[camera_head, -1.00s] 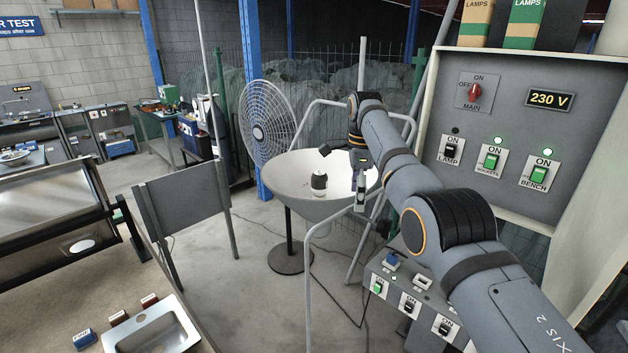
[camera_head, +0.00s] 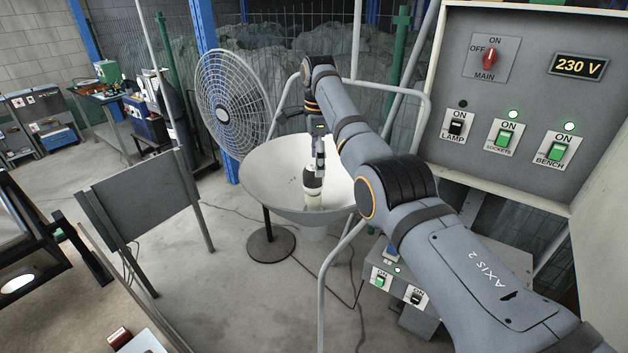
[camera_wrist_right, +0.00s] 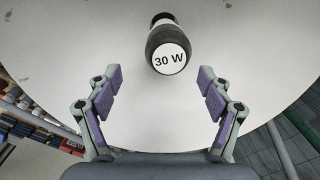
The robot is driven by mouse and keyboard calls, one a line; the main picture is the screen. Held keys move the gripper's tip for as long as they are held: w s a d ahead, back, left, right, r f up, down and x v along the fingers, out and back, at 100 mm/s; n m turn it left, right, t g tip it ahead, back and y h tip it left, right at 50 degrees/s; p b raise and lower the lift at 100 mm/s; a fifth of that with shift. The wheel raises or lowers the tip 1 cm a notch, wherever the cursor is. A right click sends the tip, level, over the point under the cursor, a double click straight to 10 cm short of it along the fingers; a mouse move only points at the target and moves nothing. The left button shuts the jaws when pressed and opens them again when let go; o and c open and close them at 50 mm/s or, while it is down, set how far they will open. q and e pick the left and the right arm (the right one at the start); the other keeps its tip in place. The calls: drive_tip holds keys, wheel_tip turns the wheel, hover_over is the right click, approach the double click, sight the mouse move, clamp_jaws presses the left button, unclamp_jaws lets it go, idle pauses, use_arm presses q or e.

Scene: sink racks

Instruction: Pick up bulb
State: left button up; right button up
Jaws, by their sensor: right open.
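The bulb (camera_head: 313,182), white with a dark band, is in the wide white bowl (camera_head: 268,178) on a stand. In the right wrist view the bulb (camera_wrist_right: 168,50) shows a round white end marked "30 W" with a black body behind it. My right gripper (camera_head: 319,160) is over the bowl and overlaps the top of the bulb in the head view. In the wrist view its purple-padded fingers (camera_wrist_right: 160,92) are spread wide with nothing between them. The bulb lies beyond the fingertips, near the middle line. My left gripper is not in view.
A round wire-guarded fan (camera_head: 232,104) stands behind the bowl at left. A grey panel (camera_head: 145,198) stands left of it. A switch board (camera_head: 515,100) is at right, with a lower switch box (camera_head: 400,285) below my arm. Metal tubing (camera_head: 428,105) runs around the bowl.

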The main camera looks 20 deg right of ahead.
sight(314, 183)
drive_tip(key=shift+s+a+f+p, duration=0.1)
drive_tip(key=shift+s+f+p, duration=0.2)
drive_tip(key=shift+f, duration=0.45)
drive_tip(key=w+f, duration=0.1)
drive_tip(key=w+a+f, duration=0.1)
drive_tip(key=shift+w+f, duration=0.2)
drive_tip(key=shift+f, duration=0.1)
drive_tip(key=f+p, duration=0.2)
drive_tip(key=s+f+p, duration=0.1)
drive_tip(key=p, duration=0.1)
drive_tip(key=shift+d+f, duration=0.2)
drive_tip(key=shift+f, duration=0.5)
drive_tip(key=shift+w+a+f, duration=0.1)
drive_tip(key=shift+w+f, duration=0.1)
drive_tip(key=shift+w, duration=0.05)
drive_tip(key=c, duration=0.4)
drive_tip(key=shift+s+r, duration=0.1)
drive_tip(key=c, duration=0.5)
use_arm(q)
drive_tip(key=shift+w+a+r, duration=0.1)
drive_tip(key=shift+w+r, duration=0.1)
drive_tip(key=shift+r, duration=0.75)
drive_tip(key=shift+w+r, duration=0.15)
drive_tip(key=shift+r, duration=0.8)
use_arm(e)
drive_tip(key=c, duration=0.4)
drive_tip(key=shift+c, duration=0.2)
